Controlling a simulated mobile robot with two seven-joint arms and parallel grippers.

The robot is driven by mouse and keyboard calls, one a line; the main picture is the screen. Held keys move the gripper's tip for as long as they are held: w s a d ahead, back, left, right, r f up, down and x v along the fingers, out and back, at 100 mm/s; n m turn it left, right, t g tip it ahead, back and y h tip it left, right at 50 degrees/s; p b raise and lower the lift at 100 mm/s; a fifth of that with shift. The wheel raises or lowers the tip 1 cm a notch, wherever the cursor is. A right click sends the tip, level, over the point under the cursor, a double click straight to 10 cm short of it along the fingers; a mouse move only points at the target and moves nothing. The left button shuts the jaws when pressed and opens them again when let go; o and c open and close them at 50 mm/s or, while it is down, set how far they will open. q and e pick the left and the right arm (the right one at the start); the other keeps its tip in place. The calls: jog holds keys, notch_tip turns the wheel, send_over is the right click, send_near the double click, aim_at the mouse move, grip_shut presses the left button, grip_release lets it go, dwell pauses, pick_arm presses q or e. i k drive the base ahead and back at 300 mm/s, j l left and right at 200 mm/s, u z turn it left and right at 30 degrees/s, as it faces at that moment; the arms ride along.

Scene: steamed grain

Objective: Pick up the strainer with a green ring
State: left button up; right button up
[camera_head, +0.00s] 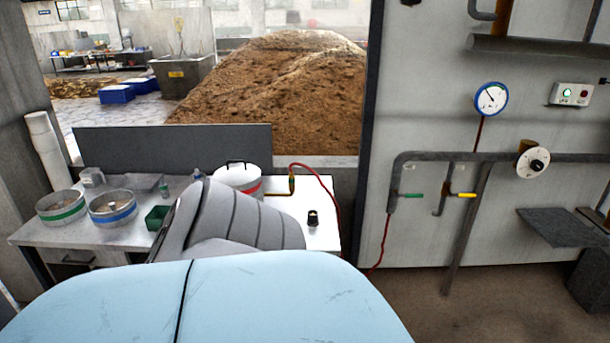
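The strainer with a green ring (61,209) stands at the left end of the white table. It is round and metallic, with the green band around its side. Just right of it stands a similar strainer with a blue ring (113,209). A large grey segmented shape, which looks like part of my own arm, covers the table's middle. No gripper fingers show, so neither gripper is in view. Nothing visible touches the green-ringed strainer.
On the white table (322,238) are a white pot with a red band (249,187), a small green box (157,216) and a small dark knob (313,218). A red hose (325,184) runs off the right side. Pipes and a gauge (491,98) are on the right wall.

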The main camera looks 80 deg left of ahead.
aim_at(163, 188)
jog(key=u, duration=3.4)
jog(key=i+j, duration=0.35)
jog(key=i, duration=0.2)
jog(key=i+j+u, duration=0.1)
jog(key=i+j, duration=0.25)
jog(key=i, duration=0.2)
